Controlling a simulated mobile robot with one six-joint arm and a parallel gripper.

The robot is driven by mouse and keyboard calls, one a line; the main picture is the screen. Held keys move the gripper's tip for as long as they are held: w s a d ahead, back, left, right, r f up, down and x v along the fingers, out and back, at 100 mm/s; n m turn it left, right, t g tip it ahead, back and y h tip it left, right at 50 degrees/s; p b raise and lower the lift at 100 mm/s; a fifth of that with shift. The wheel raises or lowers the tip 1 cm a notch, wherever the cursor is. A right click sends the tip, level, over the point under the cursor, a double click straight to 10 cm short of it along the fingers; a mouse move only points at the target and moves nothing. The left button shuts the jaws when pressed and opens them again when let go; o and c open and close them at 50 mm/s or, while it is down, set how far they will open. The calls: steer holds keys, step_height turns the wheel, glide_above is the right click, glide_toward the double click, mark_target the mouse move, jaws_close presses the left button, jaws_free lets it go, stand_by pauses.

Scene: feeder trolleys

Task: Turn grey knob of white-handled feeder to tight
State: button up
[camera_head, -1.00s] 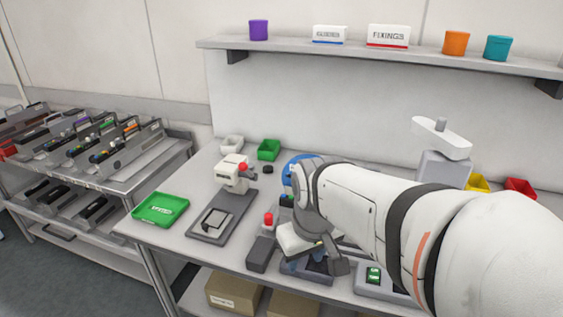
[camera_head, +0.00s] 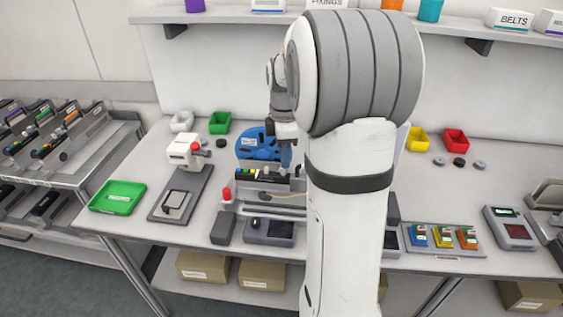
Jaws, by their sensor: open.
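A feeder (camera_head: 275,199) with a blue reel (camera_head: 257,148) stands on the bench, left of my arm. Small coloured marks run along its dark top edge, and my arm hides its right end. I cannot make out a white handle or the grey knob. My gripper (camera_head: 286,156) points down just behind the feeder's top edge, at the right side of the reel. It is open, small in view and partly covered by my arm. I cannot tell whether it touches the feeder.
A red-topped dark box (camera_head: 225,222) and a dark-screened device (camera_head: 270,231) stand in front of the feeder. A white press-like device (camera_head: 187,152) and a green tray (camera_head: 118,197) are at left. A trolley of other feeders (camera_head: 60,140) is further left.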

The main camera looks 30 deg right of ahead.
mark_target(284, 171)
steer(key=shift+f, duration=2.1)
steer(key=shift+c, duration=0.5)
jaws_close()
